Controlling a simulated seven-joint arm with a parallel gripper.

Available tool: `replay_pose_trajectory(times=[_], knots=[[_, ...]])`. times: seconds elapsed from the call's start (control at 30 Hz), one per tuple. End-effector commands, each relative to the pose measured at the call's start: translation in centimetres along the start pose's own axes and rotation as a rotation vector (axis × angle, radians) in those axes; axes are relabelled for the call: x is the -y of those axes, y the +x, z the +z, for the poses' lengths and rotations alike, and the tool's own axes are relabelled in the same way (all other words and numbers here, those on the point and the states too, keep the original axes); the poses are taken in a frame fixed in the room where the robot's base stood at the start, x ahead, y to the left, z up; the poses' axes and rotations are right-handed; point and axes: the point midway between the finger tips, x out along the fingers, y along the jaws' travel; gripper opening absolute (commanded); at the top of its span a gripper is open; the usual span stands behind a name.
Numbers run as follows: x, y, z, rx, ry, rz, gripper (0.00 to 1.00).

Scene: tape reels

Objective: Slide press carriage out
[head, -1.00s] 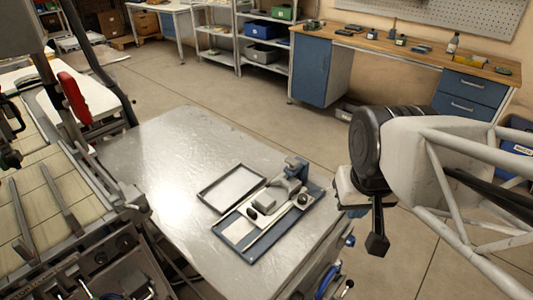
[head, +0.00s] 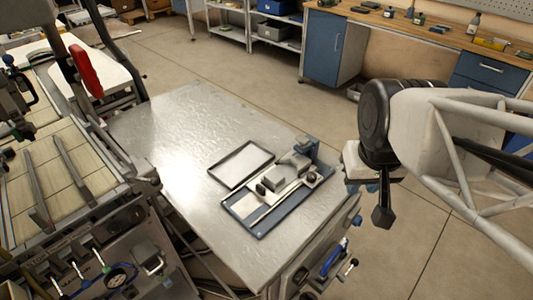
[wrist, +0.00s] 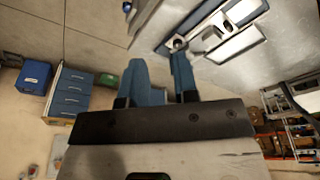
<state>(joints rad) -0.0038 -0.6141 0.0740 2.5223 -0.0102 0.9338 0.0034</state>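The press (head: 277,187) sits on the metal table, towards its right edge. It has a blue base plate (head: 262,228), a grey block-like carriage (head: 277,178) on a light rail, dark round knobs and a blue upright at its back end. I cannot tell how far out the carriage is. My gripper (wrist: 164,80) is off to the right of the table in the head view, apart from the press. In the wrist view its two blue fingers are spread with nothing between them. Part of the press (wrist: 205,35) shows beyond the fingertips there.
A shallow grey tray (head: 241,165) lies left of the press. The rest of the metal tabletop (head: 170,130) is clear. A machine with a slatted bed (head: 60,170) and a red handle (head: 86,70) stands at the left. A workbench (head: 410,35) is at the back.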

Motion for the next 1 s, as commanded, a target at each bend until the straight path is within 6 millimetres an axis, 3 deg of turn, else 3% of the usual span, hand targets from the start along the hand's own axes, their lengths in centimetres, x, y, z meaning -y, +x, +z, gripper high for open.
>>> replay_pose_trajectory(times=[0.47,1.0], knots=[[3.6,4.4,-6.2,0.064,-0.206,-0.025,0.28],[10.3,12.1,-12.5,0.139,-0.478,-0.058,0.28]])
